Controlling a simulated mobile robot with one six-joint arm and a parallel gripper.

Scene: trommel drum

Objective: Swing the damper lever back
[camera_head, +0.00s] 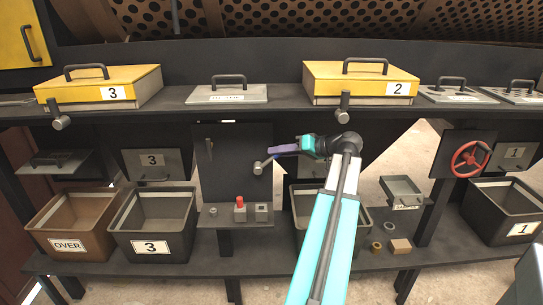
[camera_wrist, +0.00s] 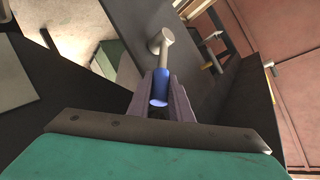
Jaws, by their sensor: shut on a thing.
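The damper lever (camera_head: 258,168) shows as a short grey arm with a round end in front of a dark panel in the middle. In the wrist view the lever (camera_wrist: 161,44) has a grey cylindrical end, a thin grey rod and a blue section. My gripper (camera_head: 274,151) reaches it from the right. Its two purple fingers (camera_wrist: 160,98) are shut around the blue section of the lever. The part between the fingers is partly hidden in the head view.
A dark panel (camera_head: 235,180) stands behind the lever. Below it, a small shelf (camera_head: 235,217) holds a red button (camera_head: 240,201). A bin marked 3 (camera_head: 152,245) stands lower left. A yellow lid marked 2 (camera_head: 360,80) and its hanging lever (camera_head: 343,115) are above my arm.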

